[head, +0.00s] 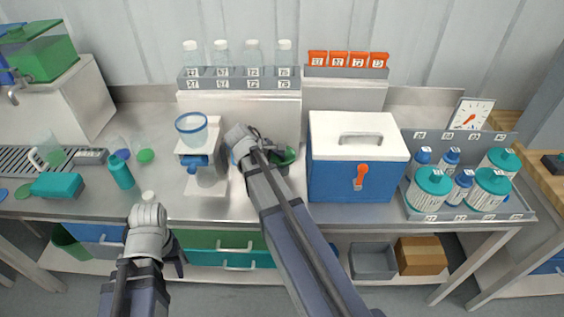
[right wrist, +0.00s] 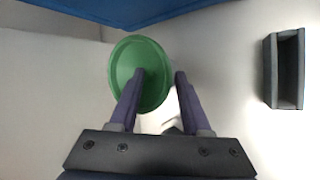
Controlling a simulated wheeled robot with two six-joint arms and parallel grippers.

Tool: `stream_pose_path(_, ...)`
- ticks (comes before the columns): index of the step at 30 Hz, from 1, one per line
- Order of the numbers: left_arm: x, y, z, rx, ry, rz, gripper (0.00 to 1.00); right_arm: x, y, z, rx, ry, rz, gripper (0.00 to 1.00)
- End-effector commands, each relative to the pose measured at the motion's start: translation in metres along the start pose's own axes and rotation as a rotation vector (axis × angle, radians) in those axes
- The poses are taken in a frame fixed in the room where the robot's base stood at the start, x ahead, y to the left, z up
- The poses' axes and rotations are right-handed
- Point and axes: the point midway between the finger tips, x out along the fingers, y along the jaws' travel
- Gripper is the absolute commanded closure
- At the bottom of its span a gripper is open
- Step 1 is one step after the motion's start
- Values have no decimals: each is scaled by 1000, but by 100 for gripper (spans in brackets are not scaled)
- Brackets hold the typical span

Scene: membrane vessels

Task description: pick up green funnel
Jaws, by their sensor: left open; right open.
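The green funnel (head: 287,157) is on the bench between the white dispenser stand and the blue cool box, partly hidden by my right arm in the head view. In the right wrist view the funnel (right wrist: 127,62) shows as a round green disc. My right gripper (right wrist: 160,72) is open, one finger overlapping the disc and the other just right of its rim; I cannot tell whether they touch it. In the head view the right gripper (head: 266,149) is mostly hidden by its own wrist. My left gripper (head: 174,257) is low at the bench's front edge, open and away from the funnel.
The blue cool box (head: 335,182) with white lid stands close right of the funnel. The dispenser stand (head: 207,175) is to its left. Behind is a rack (head: 240,84) of bottles. A grey tray (head: 430,216) of bottles is at the right. A dark holder (right wrist: 284,68) shows in the wrist view.

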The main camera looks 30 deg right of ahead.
Motion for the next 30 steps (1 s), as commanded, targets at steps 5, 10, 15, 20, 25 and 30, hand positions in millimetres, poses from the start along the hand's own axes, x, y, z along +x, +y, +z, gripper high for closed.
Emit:
stream_pose_path(5, 0, 0, 0, 0, 0, 0, 49, 0, 0, 0, 0, 0, 0, 71)
stream_pose_path(10, 0, 0, 0, 0, 0, 0, 49, 0, 0, 0, 0, 0, 0, 90)
stream_pose_path(15, 0, 0, 0, 0, 0, 0, 49, 0, 0, 0, 0, 0, 0, 100)
stream_pose_path(20, 0, 0, 0, 0, 0, 0, 49, 0, 0, 0, 1, 0, -1, 100)
stream_pose_path(25, 0, 0, 0, 0, 0, 0, 49, 0, -1, 0, 1, 0, -2, 100)
stream_pose_path(30, 0, 0, 0, 0, 0, 0, 49, 0, -1, 0, 1, 0, -3, 100)
